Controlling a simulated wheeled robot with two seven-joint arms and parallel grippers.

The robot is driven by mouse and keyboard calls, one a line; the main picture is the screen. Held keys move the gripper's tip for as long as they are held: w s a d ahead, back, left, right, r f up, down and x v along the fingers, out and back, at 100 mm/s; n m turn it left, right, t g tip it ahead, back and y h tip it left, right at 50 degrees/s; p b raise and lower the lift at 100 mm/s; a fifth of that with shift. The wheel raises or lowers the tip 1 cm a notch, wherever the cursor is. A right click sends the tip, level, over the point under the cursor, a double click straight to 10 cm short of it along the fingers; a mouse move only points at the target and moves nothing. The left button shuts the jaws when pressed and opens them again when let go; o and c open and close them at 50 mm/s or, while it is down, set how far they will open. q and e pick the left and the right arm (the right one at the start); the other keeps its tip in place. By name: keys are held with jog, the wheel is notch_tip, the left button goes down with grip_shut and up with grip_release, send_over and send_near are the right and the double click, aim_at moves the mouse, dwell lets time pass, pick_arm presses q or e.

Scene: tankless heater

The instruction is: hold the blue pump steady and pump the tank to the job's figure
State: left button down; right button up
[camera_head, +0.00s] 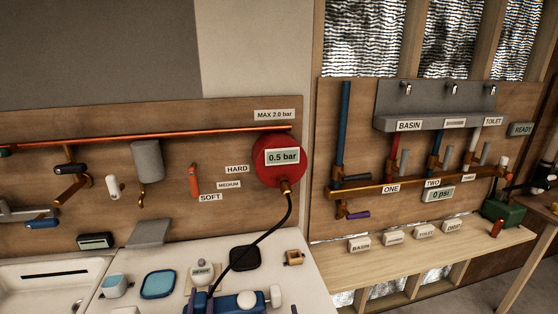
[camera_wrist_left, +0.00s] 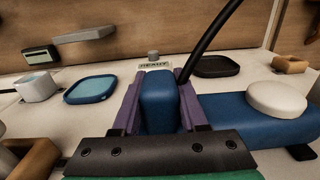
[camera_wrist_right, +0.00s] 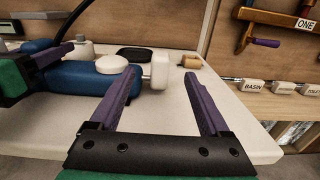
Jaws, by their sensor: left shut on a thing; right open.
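The blue pump (camera_head: 228,303) lies on the white counter, with a white round knob (camera_wrist_left: 277,98) on top and a white handle (camera_wrist_right: 160,68) at its right end. My left gripper (camera_wrist_left: 158,82) is shut on the pump's upright blue block (camera_wrist_left: 158,105), one purple finger on each side. My right gripper (camera_wrist_right: 162,78) is open and empty; the white handle shows between and just beyond its fingertips, contact unclear. The red tank (camera_head: 268,172) on the wall reads 0.5 bar (camera_head: 283,157), under a MAX 2.0 bar label (camera_head: 274,114). A black hose (camera_head: 279,226) runs from the tank to the pump.
A black pad (camera_head: 245,258), a small wooden block (camera_head: 293,258), a blue tray (camera_head: 158,284) and a light cup (camera_head: 114,285) stand around the pump. HARD, MEDIUM and SOFT labels (camera_head: 211,197) are left of the tank. The counter's right edge is near my right gripper.

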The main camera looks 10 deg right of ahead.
jog(key=w, duration=1.1)
jog(key=shift+d, duration=0.1)
grip_shut()
